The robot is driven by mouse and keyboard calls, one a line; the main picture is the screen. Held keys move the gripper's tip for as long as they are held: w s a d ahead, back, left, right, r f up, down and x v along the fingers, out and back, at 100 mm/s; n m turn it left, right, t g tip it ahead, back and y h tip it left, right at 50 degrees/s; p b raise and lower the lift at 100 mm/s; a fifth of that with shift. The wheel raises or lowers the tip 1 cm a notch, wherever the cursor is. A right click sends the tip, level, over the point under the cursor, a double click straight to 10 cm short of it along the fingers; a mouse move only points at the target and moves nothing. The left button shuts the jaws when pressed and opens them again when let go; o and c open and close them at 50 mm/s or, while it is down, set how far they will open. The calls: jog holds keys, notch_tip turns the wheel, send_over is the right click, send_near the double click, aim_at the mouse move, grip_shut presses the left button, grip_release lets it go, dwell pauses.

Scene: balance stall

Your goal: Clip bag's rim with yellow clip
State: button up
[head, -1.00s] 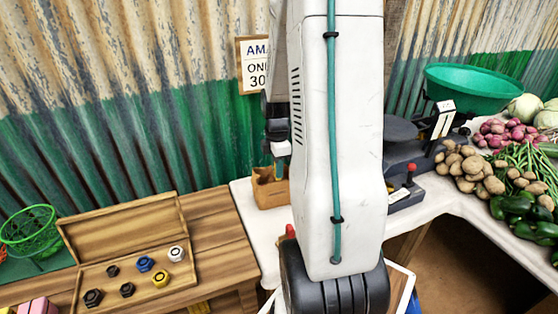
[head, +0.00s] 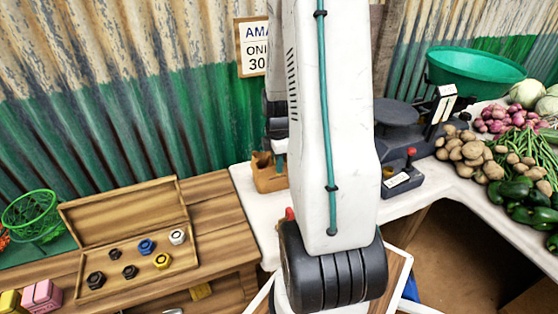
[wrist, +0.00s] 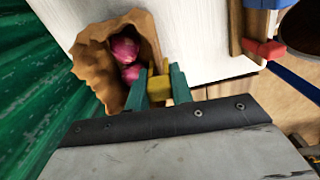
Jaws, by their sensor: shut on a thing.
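The brown paper bag (wrist: 90,62) is open at the top in the wrist view, with red onions (wrist: 125,55) inside. It also stands on the white counter in the head view (head: 266,178), partly hidden by my arm. My gripper (wrist: 160,88) has green fingers and is shut on the yellow clip (wrist: 158,88). The clip is right beside the bag's rim on its right side. I cannot tell whether the clip touches or straddles the rim. In the head view the fingers are mostly hidden by my arm and the bag.
A dark scale (head: 405,135) stands on the white counter to the right, near potatoes, peppers and onions. An open wooden box (head: 128,225) with several nuts is on the wooden table at left. A corrugated wall (head: 120,100) rises close behind the bag.

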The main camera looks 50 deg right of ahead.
jog(key=o, duration=1)
jog(key=shift+r, duration=0.1)
notch_tip(320, 180, up, 8)
jog(key=shift+f, duration=0.15)
notch_tip(320, 180, up, 7)
dwell(0.6)
